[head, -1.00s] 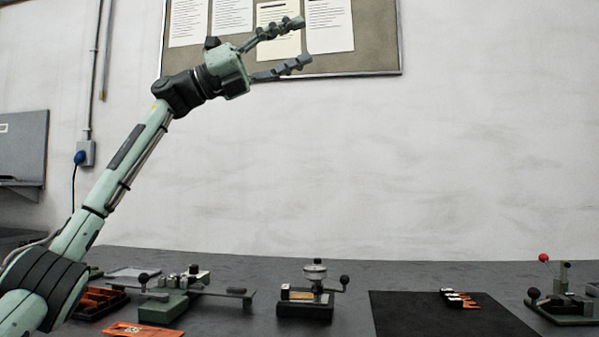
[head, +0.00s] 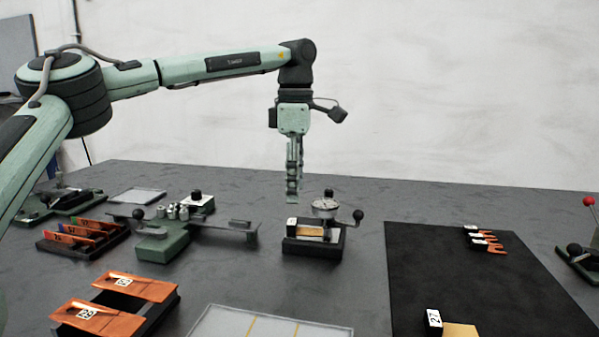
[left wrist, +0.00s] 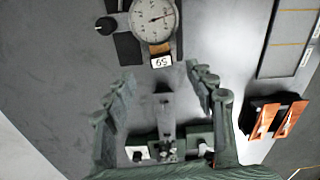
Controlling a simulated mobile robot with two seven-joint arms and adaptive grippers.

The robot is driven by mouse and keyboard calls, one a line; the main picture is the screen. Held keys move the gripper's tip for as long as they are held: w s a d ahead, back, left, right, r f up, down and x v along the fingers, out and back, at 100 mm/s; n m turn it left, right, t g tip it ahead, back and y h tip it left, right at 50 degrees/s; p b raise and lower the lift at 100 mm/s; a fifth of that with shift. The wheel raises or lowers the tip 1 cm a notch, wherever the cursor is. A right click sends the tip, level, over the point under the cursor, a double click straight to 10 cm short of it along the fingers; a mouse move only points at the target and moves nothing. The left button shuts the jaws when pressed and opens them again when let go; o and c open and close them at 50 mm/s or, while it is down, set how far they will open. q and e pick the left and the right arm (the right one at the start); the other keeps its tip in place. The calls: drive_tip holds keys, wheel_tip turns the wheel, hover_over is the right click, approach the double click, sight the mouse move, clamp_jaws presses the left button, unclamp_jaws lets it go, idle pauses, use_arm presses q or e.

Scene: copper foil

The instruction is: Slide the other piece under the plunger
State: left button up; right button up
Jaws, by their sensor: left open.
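The dial gauge (head: 326,206) with its plunger stands on a black base (head: 313,247) in mid-table; the plunger tip is hidden. A brass piece (head: 311,230) with a white tag lies on this base, beside and partly below the gauge. In the left wrist view the gauge dial (left wrist: 153,17) is at the top, with a tag reading 59 (left wrist: 161,62) just below it. A second brass piece (head: 461,330) with a tag reading 27 lies at the mat's front edge, cut off by the frame. My left gripper (head: 293,199) points down, open and empty, above and behind the gauge base.
A black mat (head: 470,275) at right holds orange-pronged pieces (head: 486,242). A green balance-like fixture (head: 165,240) stands left of the gauge. A red-knobbed device (head: 588,203) is at far right.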

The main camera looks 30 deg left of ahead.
sight(295, 221)
use_arm(q)
drive_tip(key=shift+f, duration=3.6)
drive_tip(key=shift+d, duration=0.1)
clamp_jaws()
drive_tip(key=shift+r+m+p, duration=0.1)
drive_tip(key=shift+m+p, duration=0.5)
drive_tip(key=shift+p, duration=0.25)
drive_tip(key=shift+w+d, duration=0.3)
drive_tip(key=shift+d, duration=0.65)
drive_tip(key=shift+p, duration=0.3)
